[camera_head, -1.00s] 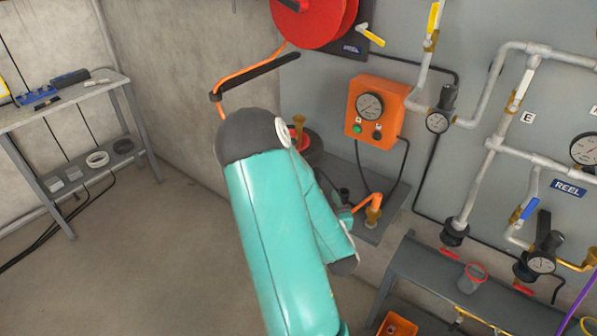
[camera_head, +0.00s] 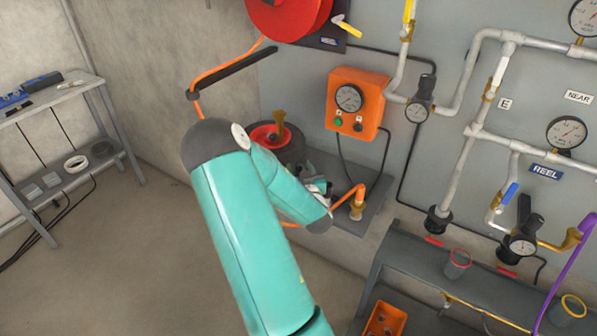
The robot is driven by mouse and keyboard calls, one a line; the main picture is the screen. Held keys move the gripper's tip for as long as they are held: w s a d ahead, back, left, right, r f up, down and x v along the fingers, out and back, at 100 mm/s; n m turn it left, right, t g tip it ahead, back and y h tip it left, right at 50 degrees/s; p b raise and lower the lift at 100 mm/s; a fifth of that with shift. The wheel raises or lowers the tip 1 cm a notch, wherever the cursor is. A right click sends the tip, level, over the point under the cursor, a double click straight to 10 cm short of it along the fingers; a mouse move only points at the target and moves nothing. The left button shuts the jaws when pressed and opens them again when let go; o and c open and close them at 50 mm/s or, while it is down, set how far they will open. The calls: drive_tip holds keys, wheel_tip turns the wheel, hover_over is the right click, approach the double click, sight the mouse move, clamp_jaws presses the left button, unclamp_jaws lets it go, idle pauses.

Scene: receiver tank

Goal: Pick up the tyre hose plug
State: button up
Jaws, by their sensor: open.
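An orange hose elbow with a brass fitting (camera_head: 357,208) stands upright on the grey shelf below the orange gauge box; I take it as the tyre hose plug. The orange hose (camera_head: 230,65) comes off the red reel and passes behind my arm. My gripper (camera_head: 318,187) is open, mostly hidden behind my teal forearm, just left of the brass fitting. I cannot tell whether they touch.
The orange gauge box (camera_head: 357,103) is on the wall above the shelf (camera_head: 378,190). Pipes and valves fill the right wall. A lower grey bench (camera_head: 410,258) holds a red-rimmed cup (camera_head: 457,264). A side table (camera_head: 50,98) stands left; the floor between is clear.

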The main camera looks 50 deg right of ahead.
sight(300, 167)
drive_tip(key=shift+x, duration=1.55)
clamp_jaws()
drive_tip(key=shift+r, duration=0.4)
wheel_tip(300, 167, up, 3)
drive_tip(key=shift+s+a+f, duration=0.1)
drive_tip(key=shift+s+a, duration=0.05)
drive_tip(key=shift+a, duration=0.05)
drive_tip(key=s+a+r, duration=0.8)
drive_tip(key=s+r, duration=0.1)
drive_tip(key=s, duration=0.1)
drive_tip(key=shift+s+a+r, duration=0.2)
drive_tip(key=shift+a, duration=0.15)
